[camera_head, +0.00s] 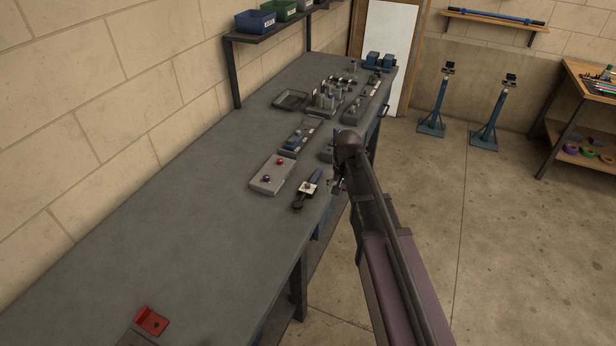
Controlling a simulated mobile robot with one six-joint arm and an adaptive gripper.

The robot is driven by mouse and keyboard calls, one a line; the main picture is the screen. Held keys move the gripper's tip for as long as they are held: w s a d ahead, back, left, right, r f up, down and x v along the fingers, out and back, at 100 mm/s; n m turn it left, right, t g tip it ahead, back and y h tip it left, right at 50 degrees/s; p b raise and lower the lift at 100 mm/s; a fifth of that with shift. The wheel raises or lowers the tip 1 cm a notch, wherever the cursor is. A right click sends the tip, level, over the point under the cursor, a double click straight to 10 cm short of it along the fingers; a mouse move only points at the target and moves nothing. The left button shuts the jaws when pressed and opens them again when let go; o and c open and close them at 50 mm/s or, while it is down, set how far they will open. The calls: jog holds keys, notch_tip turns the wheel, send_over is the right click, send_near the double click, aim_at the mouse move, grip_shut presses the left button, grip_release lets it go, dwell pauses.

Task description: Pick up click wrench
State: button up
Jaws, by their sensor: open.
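A short tool with a dark blue handle and a black end (308,188) lies on the grey workbench (190,215), close to its front edge. It looks like the click wrench, but it is too small to be certain. A small pale square with a dark spot shows at its middle. My gripper (338,187) hangs below my dark wrist, just right of the tool and near the bench edge. It is open, looks empty and is apart from the tool. Its fingertips are small and partly hard to make out against my arm.
A grey block with red and dark knobs (272,175) lies left of the tool. A tray with a blue part (300,137), a dark empty tray (291,100) and several fixtures stand farther back. The near bench is mostly clear, with a red part (151,321) at the front.

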notch_tip(320, 180, up, 8)
jog(key=m+p, duration=0.1)
jog(key=p, duration=0.5)
send_over(309, 185)
jog(key=w, duration=0.2)
jog(key=shift+s+f+m, duration=0.1)
jog(key=shift+m, duration=0.2)
jog(key=shift+f, duration=0.15)
notch_tip(309, 185, down, 8)
jog(key=b, duration=0.8)
jog(key=shift+f, duration=0.15)
jog(key=shift+f+b, duration=0.15)
jog(key=shift+b, duration=0.15)
jog(key=shift+s+f+b, duration=0.1)
jog(key=shift+f+b, duration=2.4)
